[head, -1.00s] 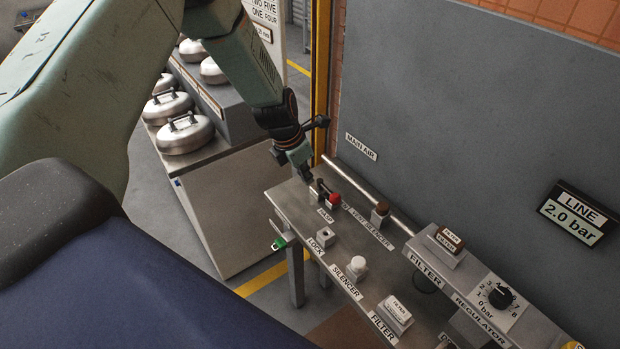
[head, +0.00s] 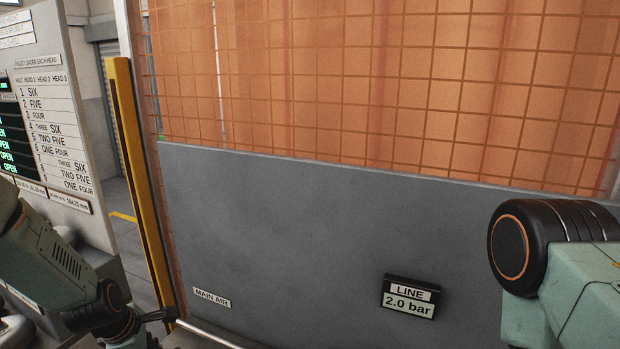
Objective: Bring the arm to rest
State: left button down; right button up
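My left arm comes in at the lower left, green with black joints. Its gripper (head: 154,318) is at the bottom edge, in front of the lower left part of the grey panel. It is small and partly cut off, so I cannot tell whether its fingers are open or shut. My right arm shows at the right edge as a black joint with a copper ring and a green link. The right gripper is out of view.
A grey panel (head: 300,240) with a MAIN AIR label (head: 212,297) and a LINE 2.0 bar display (head: 408,297) stands ahead. Orange grid mesh (head: 390,90) rises behind it. A yellow post (head: 146,190) and a lettered board (head: 60,130) are at left. The bench top is out of view.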

pick_arm(q)
jog(key=s+d+f+m+g+b, duration=0.1)
jog(key=s+d+f+m+b, duration=0.2)
jog(key=s+f+m+b, duration=0.3)
jog(key=s+d+f+m+g+b, duration=0.2)
jog(key=s+d+f+m+b, duration=0.2)
jog(key=s+f, duration=0.9)
jog(key=s+d+f+m+g+b, duration=0.1)
jog(key=s+d+f+m+b, duration=0.2)
jog(key=s+f+m+b, duration=0.5)
jog(key=s+f+m, duration=0.1)
jog(key=s+m, duration=0.3)
jog(key=s, duration=0.5)
jog(key=shift+d+f+g+y+b, duration=0.2)
jog(key=shift+f+g+y+b, duration=0.1)
jog(key=shift+f+b, duration=0.1)
jog(key=shift+w, duration=0.15)
